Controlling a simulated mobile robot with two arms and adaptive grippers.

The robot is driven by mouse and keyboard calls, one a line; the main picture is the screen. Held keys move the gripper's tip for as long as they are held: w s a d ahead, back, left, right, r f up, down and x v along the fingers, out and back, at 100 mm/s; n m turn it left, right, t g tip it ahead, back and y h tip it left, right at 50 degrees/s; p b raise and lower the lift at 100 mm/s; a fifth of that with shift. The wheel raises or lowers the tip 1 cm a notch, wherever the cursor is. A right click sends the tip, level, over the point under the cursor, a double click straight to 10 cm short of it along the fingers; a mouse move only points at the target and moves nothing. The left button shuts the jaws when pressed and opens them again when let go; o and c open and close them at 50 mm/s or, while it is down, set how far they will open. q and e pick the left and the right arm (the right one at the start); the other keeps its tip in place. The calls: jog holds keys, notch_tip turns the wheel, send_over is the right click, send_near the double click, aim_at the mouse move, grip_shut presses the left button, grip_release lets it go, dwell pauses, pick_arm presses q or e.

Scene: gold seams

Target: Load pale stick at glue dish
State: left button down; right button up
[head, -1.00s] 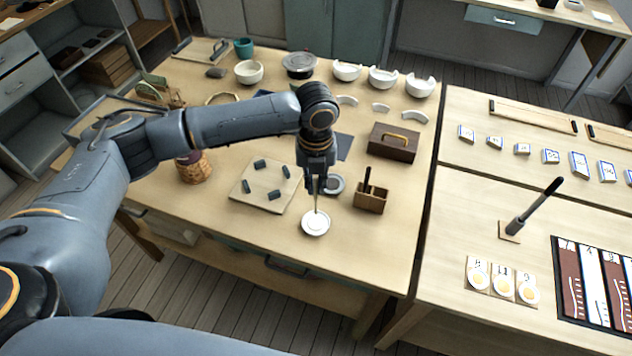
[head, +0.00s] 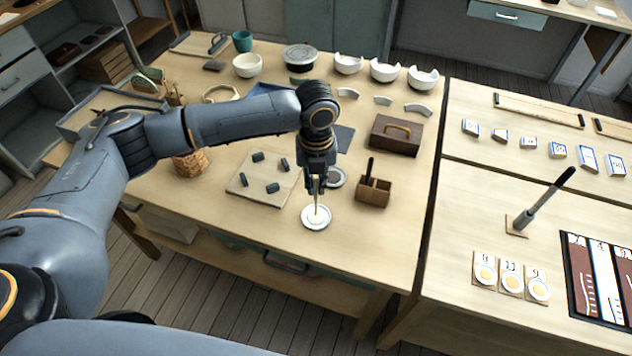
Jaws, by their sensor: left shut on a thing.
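My left gripper (head: 316,188) is above the small white glue dish (head: 306,224) near the front edge of the wooden table. It is shut on a thin pale stick (head: 316,202), which points down. The stick's lower end is over or in the middle of the dish; I cannot tell whether it touches the glue. A grey round dish (head: 338,178) sits just behind the gripper and is partly hidden by it. My right gripper is not in view.
A wooden holder (head: 374,193) with a dark-handled tool stands close to the right of the gripper. A pale board (head: 262,195) with several dark blocks lies to the left. Broken white bowls (head: 385,73) and shards stand at the back. The front table strip is clear.

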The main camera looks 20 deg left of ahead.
pick_arm(q)
jog(key=shift+f, duration=0.5)
dwell(0.5)
jog(key=shift+s+f+p, duration=0.1)
jog(key=shift+p, duration=0.2)
dwell(1.9)
notch_tip(320, 180, up, 7)
jog(key=p, duration=0.7)
jog(key=shift+p, duration=0.4)
dwell(0.5)
